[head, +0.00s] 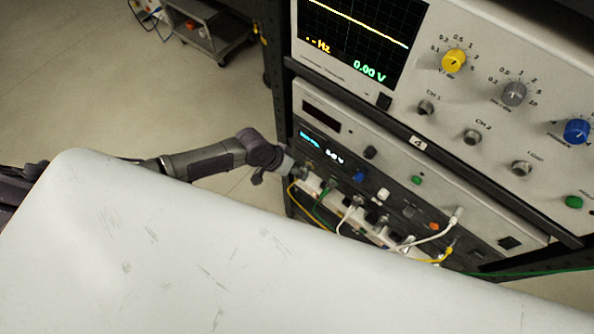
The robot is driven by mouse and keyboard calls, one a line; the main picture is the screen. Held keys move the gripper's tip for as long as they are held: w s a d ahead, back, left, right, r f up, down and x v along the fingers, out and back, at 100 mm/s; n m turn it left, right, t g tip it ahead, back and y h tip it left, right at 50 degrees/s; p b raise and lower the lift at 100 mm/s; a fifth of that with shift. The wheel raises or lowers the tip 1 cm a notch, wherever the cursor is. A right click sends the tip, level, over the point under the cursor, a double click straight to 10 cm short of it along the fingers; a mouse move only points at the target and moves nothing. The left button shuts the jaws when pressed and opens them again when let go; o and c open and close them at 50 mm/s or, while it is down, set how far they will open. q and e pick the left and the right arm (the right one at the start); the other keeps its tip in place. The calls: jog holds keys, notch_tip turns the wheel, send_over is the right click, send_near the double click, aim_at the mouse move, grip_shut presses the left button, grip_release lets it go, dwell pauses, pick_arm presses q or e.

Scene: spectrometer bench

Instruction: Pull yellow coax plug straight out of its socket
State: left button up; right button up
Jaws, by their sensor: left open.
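My left gripper (289,171) is at the left end of the lower instrument's front panel, close to the leftmost sockets. It is small in the picture, and its fingertips are hard to make out. A yellow cable (294,196) loops down from right beside the gripper; the plug at its upper end is hidden or too small to tell. A second yellow lead with a yellow end (447,251) shows at the right of the same panel, well away from the gripper. I cannot tell whether the gripper touches any plug. My right gripper is not in view.
A green cable (319,209) and a white cable (340,222) hang close to the right of the gripper. A white plug (457,216) sticks out farther right. The oscilloscope (440,118) with knobs stands above. A grey cart (215,35) is behind; the floor between is clear.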

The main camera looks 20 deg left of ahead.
pick_arm(q)
jog(key=shift+w+d+f, duration=0.2)
jog(key=shift+d+f, duration=0.1)
jog(key=shift+f, duration=0.35)
grip_shut()
jog(key=shift+s+a, duration=0.1)
jog(key=shift+s, duration=0.1)
jog(key=shift+s+a+p, duration=0.2)
jog(key=shift+s+p, duration=0.2)
jog(key=shift+s, duration=0.15)
jog(key=shift+s+a+p, duration=0.15)
jog(key=shift+s+p, duration=0.2)
jog(key=shift+s, duration=0.15)
